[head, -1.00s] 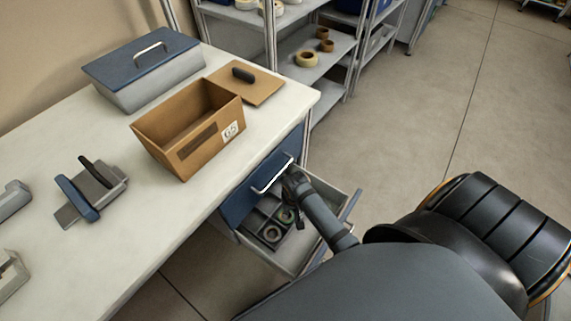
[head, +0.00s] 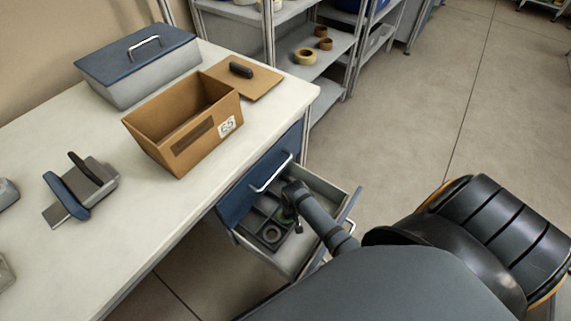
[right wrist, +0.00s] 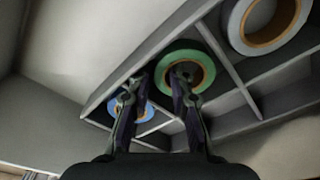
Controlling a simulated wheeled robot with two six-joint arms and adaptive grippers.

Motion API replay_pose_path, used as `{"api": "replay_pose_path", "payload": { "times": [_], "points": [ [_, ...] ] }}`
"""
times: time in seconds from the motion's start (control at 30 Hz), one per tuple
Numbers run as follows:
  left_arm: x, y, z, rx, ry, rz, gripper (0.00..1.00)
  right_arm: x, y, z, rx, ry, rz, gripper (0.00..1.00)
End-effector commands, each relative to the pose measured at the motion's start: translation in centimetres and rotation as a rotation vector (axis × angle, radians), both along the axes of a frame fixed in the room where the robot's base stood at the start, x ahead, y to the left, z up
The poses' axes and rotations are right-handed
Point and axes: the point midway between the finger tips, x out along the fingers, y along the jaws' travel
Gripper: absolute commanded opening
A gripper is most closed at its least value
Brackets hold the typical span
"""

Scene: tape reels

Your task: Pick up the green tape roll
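The green tape roll (right wrist: 190,55) lies in a divided tray inside the open drawer, in the right wrist view. My right gripper (right wrist: 158,82) is open over it. One finger overlaps the roll's hole and the other is at its left side, in front of a blue tape roll (right wrist: 117,106). I cannot tell whether the fingers touch the green roll. In the head view my right gripper (head: 292,217) reaches down into the drawer (head: 301,252) and hides part of the tray. My left gripper is not in view.
A grey tape roll (right wrist: 262,24) sits in a nearby compartment, with thin divider walls between. The desk (head: 110,230) above the drawer holds an open brown box (head: 190,145), a blue-lidded box (head: 140,75) and a hole punch (head: 80,190). Shelves stand behind.

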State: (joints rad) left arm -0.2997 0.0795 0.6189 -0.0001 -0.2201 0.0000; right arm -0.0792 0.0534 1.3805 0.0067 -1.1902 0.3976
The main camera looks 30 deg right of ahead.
Motion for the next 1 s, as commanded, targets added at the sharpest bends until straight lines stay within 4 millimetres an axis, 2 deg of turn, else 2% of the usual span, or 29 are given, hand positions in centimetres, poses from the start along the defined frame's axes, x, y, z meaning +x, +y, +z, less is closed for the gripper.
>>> {"api": "replay_pose_path", "payload": {
  "times": [0.03, 0.1, 0.47, 0.57, 0.8, 1.0],
  "points": [
    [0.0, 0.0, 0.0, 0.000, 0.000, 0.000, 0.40, 0.0, 0.0, 0.0, 0.000, 0.000, 0.000, 0.10],
    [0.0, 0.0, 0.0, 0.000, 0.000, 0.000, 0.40, 0.0, 0.0, 0.0, 0.000, 0.000, 0.000, 0.00],
    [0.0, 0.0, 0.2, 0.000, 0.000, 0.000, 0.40, 0.0, 0.0, 0.5, 0.000, -0.001, 0.000, 0.00],
    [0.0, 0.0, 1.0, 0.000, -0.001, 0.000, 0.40, 0.1, 0.0, 2.3, 0.000, -0.003, 0.000, 0.00],
    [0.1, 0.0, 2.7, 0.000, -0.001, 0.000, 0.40, 0.1, 0.0, 7.8, 0.000, -0.003, 0.000, 0.00],
    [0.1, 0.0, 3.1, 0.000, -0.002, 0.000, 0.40, 0.1, 0.0, 9.9, 0.001, -0.001, 0.000, 0.00]
  ]
}}
